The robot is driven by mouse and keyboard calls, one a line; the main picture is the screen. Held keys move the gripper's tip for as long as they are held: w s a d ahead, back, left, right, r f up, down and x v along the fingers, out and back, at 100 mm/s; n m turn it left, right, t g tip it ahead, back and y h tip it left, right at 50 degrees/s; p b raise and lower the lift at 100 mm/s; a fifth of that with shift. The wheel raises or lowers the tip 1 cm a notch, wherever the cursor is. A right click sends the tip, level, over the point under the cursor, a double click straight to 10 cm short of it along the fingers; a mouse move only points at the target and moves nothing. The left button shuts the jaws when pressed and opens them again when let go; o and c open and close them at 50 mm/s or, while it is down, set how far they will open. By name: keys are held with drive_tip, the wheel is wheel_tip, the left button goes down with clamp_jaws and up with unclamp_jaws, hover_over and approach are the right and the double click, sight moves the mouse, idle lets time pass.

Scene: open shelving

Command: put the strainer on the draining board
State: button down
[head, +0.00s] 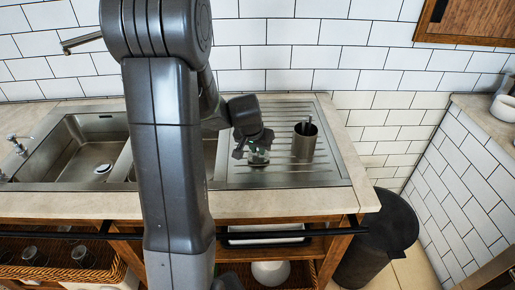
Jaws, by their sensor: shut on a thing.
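My gripper (254,150) points down over the left part of the ribbed metal draining board (332,172). It is shut on a small grey-green piece, which I take to be the strainer (259,158). The strainer shows just below the fingers, partly hidden by them. It is low over the board, and I cannot tell whether it touches the surface.
A metal cylinder (304,144) with a handle sticking out stands on the board, close to the right of my gripper. The sink basin (85,150) lies to the left. My arm hides part of the sink. A dark bin (375,240) stands right of the counter.

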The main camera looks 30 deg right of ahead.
drive_tip(key=c, duration=1.4)
unclamp_jaws()
drive_tip(key=shift+o, duration=0.2)
drive_tip(key=shift+r, duration=0.3)
drive_tip(key=v, duration=1.1)
drive_tip(key=shift+a+r, duration=0.2)
drive_tip(key=shift+r, duration=0.05)
drive_tip(key=shift+s, duration=0.1)
